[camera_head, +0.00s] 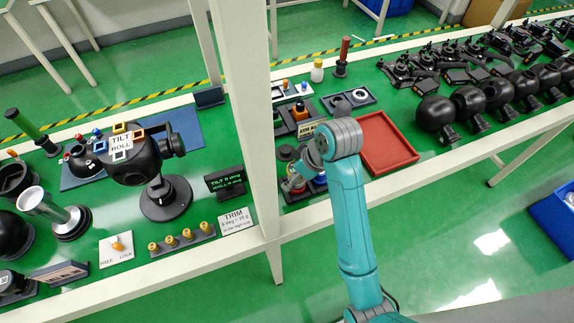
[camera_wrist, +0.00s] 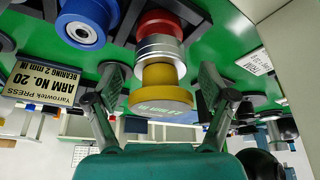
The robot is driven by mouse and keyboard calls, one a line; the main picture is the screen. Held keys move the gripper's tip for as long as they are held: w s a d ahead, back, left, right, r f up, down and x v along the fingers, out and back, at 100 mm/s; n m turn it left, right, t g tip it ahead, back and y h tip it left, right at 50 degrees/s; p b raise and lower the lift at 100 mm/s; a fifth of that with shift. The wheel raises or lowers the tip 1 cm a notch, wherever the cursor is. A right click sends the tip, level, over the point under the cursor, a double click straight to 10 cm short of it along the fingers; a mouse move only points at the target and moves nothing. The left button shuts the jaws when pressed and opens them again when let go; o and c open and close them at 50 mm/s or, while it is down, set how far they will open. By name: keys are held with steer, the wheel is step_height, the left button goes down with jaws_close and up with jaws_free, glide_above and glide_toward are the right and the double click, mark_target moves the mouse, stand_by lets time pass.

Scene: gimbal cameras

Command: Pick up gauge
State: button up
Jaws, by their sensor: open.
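No thing in view is plainly labelled a gauge. In the wrist view, a spool-like piece (camera_wrist: 160,48) with a red end, silver middle and yellow end sits between the fingers of my gripper (camera_wrist: 162,80). The fingers are spread on either side, and a gap shows beside the piece. A blue round piece (camera_wrist: 84,22) with a silver centre is just left of it. In the head view, my gripper (camera_head: 292,183) is low over the bench behind the white post, and my arm hides much of the pieces there.
A sign reading ARM No. 20 (camera_wrist: 45,80) is left of my fingers. A red tray (camera_head: 402,163) lies right of my wrist. The white post (camera_head: 245,100) stands close left of my gripper. Black ball-shaped gimbal parts (camera_head: 436,112) line the right bench.

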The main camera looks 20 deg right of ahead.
steer(key=shift+c, duration=0.2)
steer(key=c, duration=1.3)
steer(key=shift+w+r, duration=0.1)
steer(key=shift+r, duration=0.05)
